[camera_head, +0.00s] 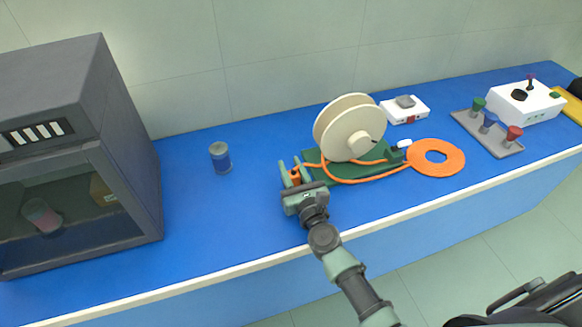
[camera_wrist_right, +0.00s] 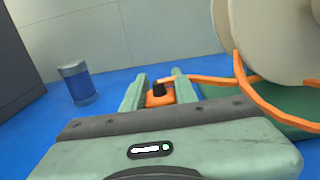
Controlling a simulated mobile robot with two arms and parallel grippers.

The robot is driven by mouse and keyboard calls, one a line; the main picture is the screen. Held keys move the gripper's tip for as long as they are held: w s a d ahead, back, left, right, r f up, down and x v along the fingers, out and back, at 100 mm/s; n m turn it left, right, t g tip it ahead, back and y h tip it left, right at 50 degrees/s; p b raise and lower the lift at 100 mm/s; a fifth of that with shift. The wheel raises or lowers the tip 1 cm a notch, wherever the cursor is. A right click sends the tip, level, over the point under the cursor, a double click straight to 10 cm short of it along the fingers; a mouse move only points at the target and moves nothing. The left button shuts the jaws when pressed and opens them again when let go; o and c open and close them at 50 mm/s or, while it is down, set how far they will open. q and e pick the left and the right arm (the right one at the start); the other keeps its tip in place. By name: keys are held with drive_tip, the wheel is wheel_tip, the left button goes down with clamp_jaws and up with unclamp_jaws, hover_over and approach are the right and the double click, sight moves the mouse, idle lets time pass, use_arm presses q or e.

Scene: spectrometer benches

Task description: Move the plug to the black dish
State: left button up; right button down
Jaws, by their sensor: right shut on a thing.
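The plug (camera_head: 295,178) is a small orange block with a dark end, also seen in the wrist view (camera_wrist_right: 159,98). My right gripper (camera_head: 289,166) is shut on it at the left end of the green reel base, and its fingers stand on both sides of the plug in the wrist view (camera_wrist_right: 160,80). An orange cable (camera_head: 345,181) runs from near the plug past the cream reel (camera_head: 349,128) to a flat orange coil (camera_head: 436,158). I cannot clearly make out a black dish; a black object (camera_head: 576,87) is cut off at the right edge. My left gripper is not in view.
A blue cup (camera_head: 220,157) stands on the blue bench (camera_head: 220,215) left of the reel. A grey cabinet (camera_head: 125,130) fills the left end. A white box (camera_head: 404,109), a grey tray (camera_head: 505,149) with several coloured knobs and a white control box (camera_head: 526,102) stand to the right.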

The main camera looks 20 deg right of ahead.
sight(295, 180)
drive_tip(key=shift+f+b, duration=0.35)
drive_tip(key=c, duration=1.4)
unclamp_jaws()
drive_tip(key=shift+s+d+f, duration=0.1)
drive_tip(key=shift+s, duration=2.85)
drive_tip(key=shift+s+d+b, duration=0.1)
drive_tip(key=shift+s+b, duration=0.65)
drive_tip(key=shift+s, duration=1.8)
